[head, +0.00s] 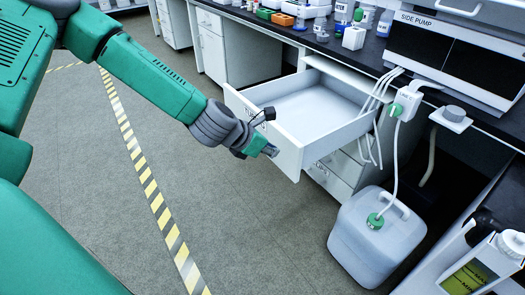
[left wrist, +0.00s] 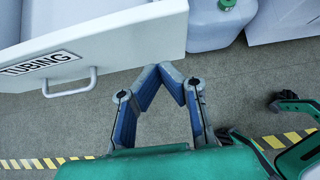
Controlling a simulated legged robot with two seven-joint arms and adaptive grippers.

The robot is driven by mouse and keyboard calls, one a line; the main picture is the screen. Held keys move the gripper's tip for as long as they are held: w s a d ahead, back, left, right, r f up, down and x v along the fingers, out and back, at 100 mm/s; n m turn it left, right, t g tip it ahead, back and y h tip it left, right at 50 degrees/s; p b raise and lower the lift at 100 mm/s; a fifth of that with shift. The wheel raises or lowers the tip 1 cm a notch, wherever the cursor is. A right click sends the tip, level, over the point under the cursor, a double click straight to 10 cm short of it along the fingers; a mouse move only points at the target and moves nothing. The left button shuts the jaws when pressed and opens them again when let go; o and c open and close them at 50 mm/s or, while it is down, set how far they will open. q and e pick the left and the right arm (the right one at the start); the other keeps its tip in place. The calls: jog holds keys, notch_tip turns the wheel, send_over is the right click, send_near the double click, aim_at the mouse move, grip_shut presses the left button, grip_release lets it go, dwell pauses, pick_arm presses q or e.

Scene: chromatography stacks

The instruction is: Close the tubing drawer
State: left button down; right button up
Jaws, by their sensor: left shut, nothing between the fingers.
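The tubing drawer (head: 318,115) is pulled well out of the white cabinet, and its empty inside shows. In the left wrist view its white front panel (left wrist: 130,38) is at upper left, with a TUBING label (left wrist: 38,62) and a bar handle (left wrist: 70,84). My left gripper (head: 270,150) is at the outer face of the drawer front, toward its near end. In the left wrist view the left gripper (left wrist: 170,68) has its blue fingertips together with nothing between them, just right of the handle. I cannot tell whether they touch the panel. My right gripper is not seen.
A white jug (head: 375,238) with a green cap and tubes stands on the floor right of the drawer. White tubes (head: 378,115) hang beside the drawer's right side. The side pump (head: 450,50) sits on the dark bench. The floor (head: 250,235) before the drawer is clear.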

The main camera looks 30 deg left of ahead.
aim_at(291, 147)
pick_arm(q)
jog(key=w, duration=0.1)
jog(key=w+d, duration=0.1)
jog(key=w, duration=0.1)
jog(key=shift+w+d, duration=0.1)
jog(key=shift+d, duration=0.05)
jog(key=shift+w+d+r, duration=0.1)
jog(key=shift+w+d, duration=0.15)
jog(key=shift+d, duration=0.15)
jog(key=shift+a, duration=0.2)
